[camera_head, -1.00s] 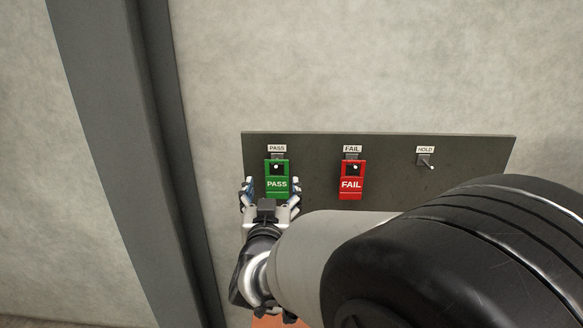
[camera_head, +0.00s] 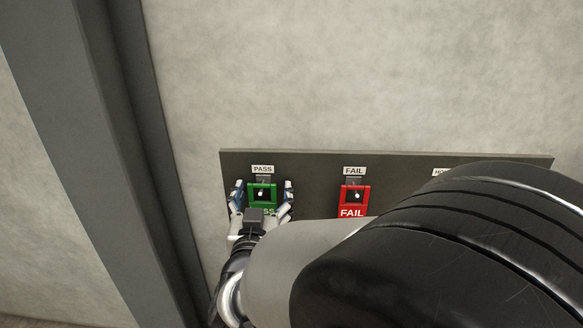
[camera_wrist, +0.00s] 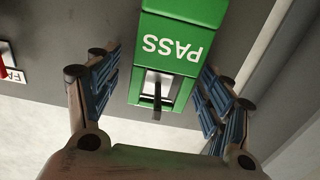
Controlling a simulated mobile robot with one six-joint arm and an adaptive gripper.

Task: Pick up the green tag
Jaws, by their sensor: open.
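The green tag (camera_head: 262,192), lettered PASS, hangs on a peg of the dark wall board, under a small PASS label. My gripper (camera_head: 262,190) is open, with one finger to the left of the tag and one to the right. My gripper hides the lower part of the tag in the head view. In the wrist view the green tag (camera_wrist: 180,52) appears upside down, with the peg through its square opening. The blue-padded fingers (camera_wrist: 158,92) stand apart on both sides of it, with gaps visible.
A red FAIL tag (camera_head: 354,197) hangs to the right on the same dark board (camera_head: 400,172). The label at the HOLD peg (camera_head: 440,172) is partly hidden by my arm. A grey post (camera_head: 95,120) stands to the left. The wall above the board is bare.

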